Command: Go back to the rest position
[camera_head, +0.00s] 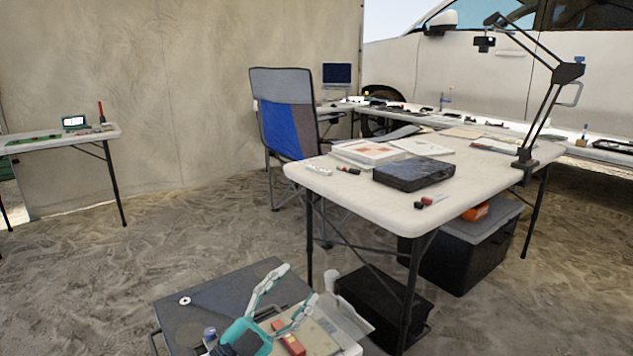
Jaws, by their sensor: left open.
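My left gripper (299,283) is at the bottom of the head view. It has a teal body and two pale fingers with teal edges, spread apart and pointing up and to the right. Nothing shows held between the fingers. It is over or beside a low dark grey case (215,300) and a pale surface (325,335) bearing small reddish blocks (289,344). I cannot tell how high above them it is. My right gripper is not in view.
A white folding table (465,190) with a black case (414,171) and a clamped lamp arm (541,110) stands at the right. Under it are dark boxes (462,255). A blue-grey chair (290,120) is behind. Sandy floor (120,270) is open at left.

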